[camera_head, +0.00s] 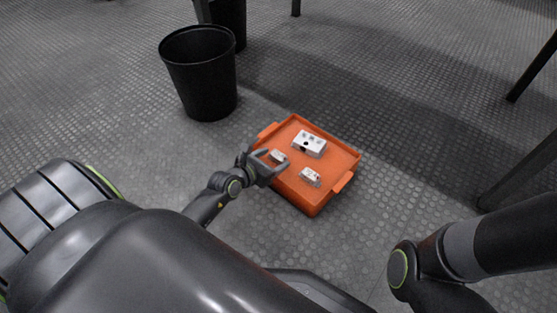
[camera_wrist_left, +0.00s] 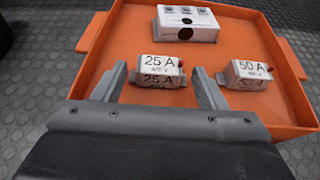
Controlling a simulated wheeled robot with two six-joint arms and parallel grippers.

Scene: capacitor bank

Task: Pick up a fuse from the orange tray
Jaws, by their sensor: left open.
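The orange tray (camera_head: 330,190) lies on the floor in the middle of the head view; its floor also shows in the left wrist view (camera_wrist_left: 110,45). A fuse marked 25 A (camera_wrist_left: 160,68) sits in it, also seen in the head view (camera_head: 278,156). A second fuse marked 50 A (camera_wrist_left: 250,72) lies to its right, and shows in the head view (camera_head: 311,177). My left gripper (camera_head: 272,160) is open; in the left wrist view its fingers (camera_wrist_left: 162,82) stand to either side of the 25 A fuse, apart from it. My right gripper is out of view.
A white box (camera_wrist_left: 187,24) with dark round marks lies farther back in the tray, also in the head view (camera_head: 309,144). A black bin (camera_head: 203,75) stands left of the tray, another behind it. Dark table legs (camera_head: 533,67) stand at the right. Floor in front is free.

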